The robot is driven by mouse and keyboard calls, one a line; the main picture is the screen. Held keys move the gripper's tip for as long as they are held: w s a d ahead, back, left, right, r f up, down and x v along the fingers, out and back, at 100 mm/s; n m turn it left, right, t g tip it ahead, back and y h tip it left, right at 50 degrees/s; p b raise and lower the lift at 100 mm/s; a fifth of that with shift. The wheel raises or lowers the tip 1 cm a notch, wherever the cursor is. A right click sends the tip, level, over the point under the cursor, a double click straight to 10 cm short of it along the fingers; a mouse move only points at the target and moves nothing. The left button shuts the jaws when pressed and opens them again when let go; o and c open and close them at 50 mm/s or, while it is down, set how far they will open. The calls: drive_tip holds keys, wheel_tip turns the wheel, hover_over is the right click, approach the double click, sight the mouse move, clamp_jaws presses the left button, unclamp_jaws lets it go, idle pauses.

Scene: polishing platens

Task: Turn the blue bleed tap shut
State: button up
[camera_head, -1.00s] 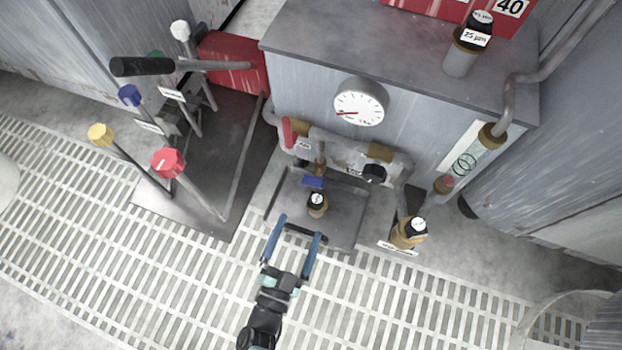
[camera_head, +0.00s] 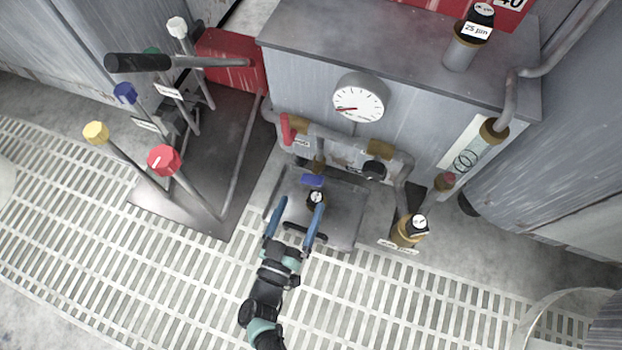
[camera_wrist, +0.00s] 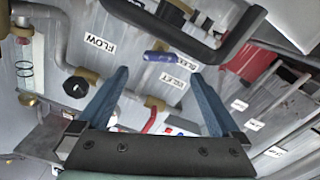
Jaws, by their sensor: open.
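The blue bleed tap (camera_head: 312,180) is a small blue bar handle on a brass fitting, low on the front pipework of the grey cabinet. In the wrist view the blue handle (camera_wrist: 160,57) lies across the picture, just beyond and between my fingertips, beside a label that seems to read BLEED. My gripper (camera_head: 301,203) is open and empty, with its two blue fingers pointing at the tap from the front. The fingers (camera_wrist: 160,74) appear apart from the handle. How far the tap is turned is not clear.
A black knob (camera_head: 374,170) and red lever (camera_head: 287,131) flank the tap. A grey tray (camera_head: 348,215) lies below. Several coloured levers, including a red-knobbed one (camera_head: 164,159), stand left. The grating in front is clear.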

sight(310, 184)
drive_tip(key=b+x, duration=0.3)
drive_tip(key=x, duration=0.3)
drive_tip(key=shift+w+f, duration=0.15)
drive_tip(key=shift+w, duration=0.15)
drive_tip(key=shift+b+x, duration=0.45)
drive_tip(key=shift+x, duration=0.3)
drive_tip(key=shift+d, duration=0.1)
drive_tip(key=c, duration=1.4)
drive_tip(key=shift+d+r+m+p, duration=0.15)
drive_tip(key=shift+m+p, duration=0.3)
drive_tip(key=shift+m, duration=0.65)
drive_tip(key=shift+s+m, duration=0.1)
drive_tip(key=shift+m, duration=1.1)
drive_tip(key=o, duration=1.4)
